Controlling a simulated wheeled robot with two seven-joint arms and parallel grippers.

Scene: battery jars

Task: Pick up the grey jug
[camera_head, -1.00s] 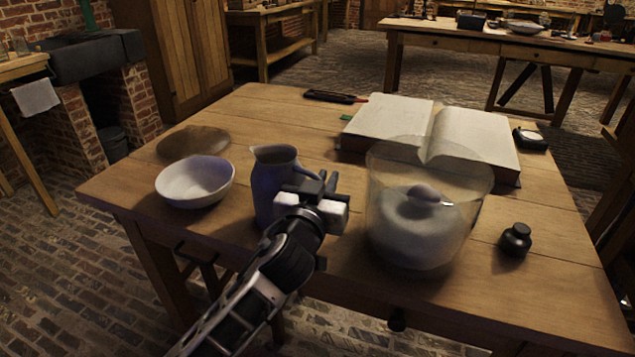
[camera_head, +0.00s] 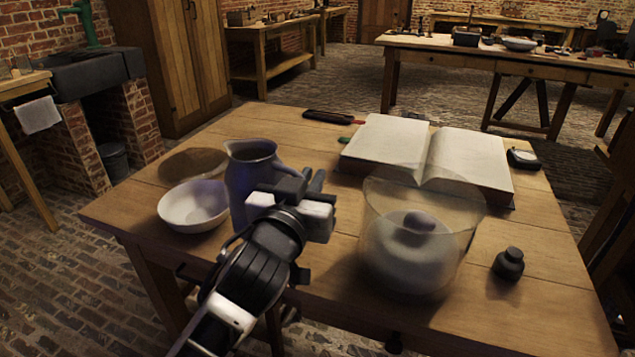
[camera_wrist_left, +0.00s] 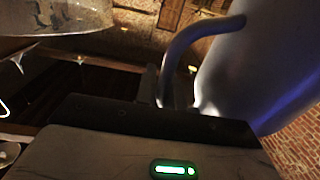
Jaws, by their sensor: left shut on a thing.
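The grey jug (camera_head: 242,182), bluish grey with a spout and a loop handle, is held upright near the front left of the table. My left gripper (camera_head: 303,184) is shut on its handle, on the jug's right side. The jug's base is partly hidden behind my left arm, but the jug appears raised above the table. In the left wrist view the curved handle (camera_wrist_left: 184,48) runs down between the fingers, and the jug's body (camera_wrist_left: 243,70) fills the right side. My right gripper is not in view.
A white bowl (camera_head: 193,207) sits close to the jug's left, before a round wooden plate (camera_head: 190,165). A large glass jar (camera_head: 455,205) with a lidded pale vessel inside stands right of my gripper. An open book (camera_head: 470,158) lies behind; a small black bottle (camera_head: 508,264) is at right.

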